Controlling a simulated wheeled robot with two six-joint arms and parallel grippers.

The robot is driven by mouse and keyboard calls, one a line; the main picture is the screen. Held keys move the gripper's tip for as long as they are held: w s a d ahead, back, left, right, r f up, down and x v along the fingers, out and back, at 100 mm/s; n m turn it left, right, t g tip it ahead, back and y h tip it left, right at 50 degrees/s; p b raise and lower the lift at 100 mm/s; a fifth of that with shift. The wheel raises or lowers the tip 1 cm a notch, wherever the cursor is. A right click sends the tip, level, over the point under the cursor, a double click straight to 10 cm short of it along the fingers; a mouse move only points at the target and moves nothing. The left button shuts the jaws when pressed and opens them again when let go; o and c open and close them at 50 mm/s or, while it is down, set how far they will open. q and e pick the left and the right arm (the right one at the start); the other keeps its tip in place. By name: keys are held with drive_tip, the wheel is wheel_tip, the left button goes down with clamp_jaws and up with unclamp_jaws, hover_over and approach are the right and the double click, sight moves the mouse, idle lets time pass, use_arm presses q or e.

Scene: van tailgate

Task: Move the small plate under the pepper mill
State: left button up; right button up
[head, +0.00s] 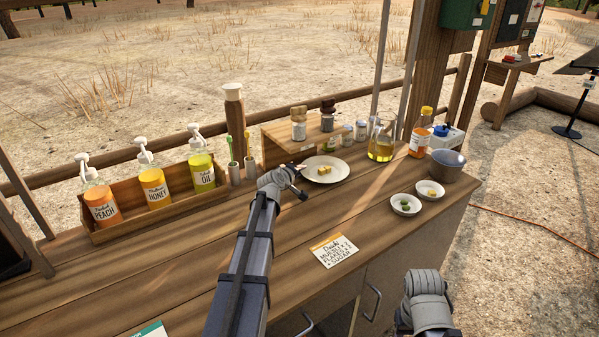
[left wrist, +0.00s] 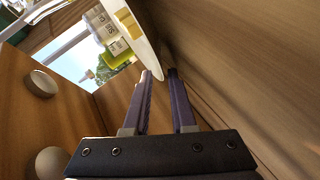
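The small plate (head: 338,172) is white and round, with a few yellow cubes on it. It lies on the wooden counter in front of a low wooden shelf. My left gripper (head: 302,188) is at the plate's near left side. In the left wrist view its fingers (left wrist: 160,74) stand apart, with the plate's rim (left wrist: 152,52) reaching between the tips; a gap shows beside the rim. A dark-topped grinder (head: 328,120), which looks like the pepper mill, stands on the shelf behind the plate. My right gripper is out of view; only part of that arm shows.
An oil flask (head: 381,145), an orange bottle (head: 420,135), a grey bowl (head: 447,168) and two small white bowls (head: 405,206) are right. A pump-bottle crate (head: 150,217) is left. The front counter holds a card (head: 334,250).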

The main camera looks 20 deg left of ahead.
use_arm(q)
drive_tip(key=shift+s, duration=0.1)
drive_tip(key=p+v, duration=0.3)
drive_tip(key=v, duration=0.4)
drive_tip(key=shift+s+r, duration=0.2)
drive_tip(key=shift+s, duration=0.1)
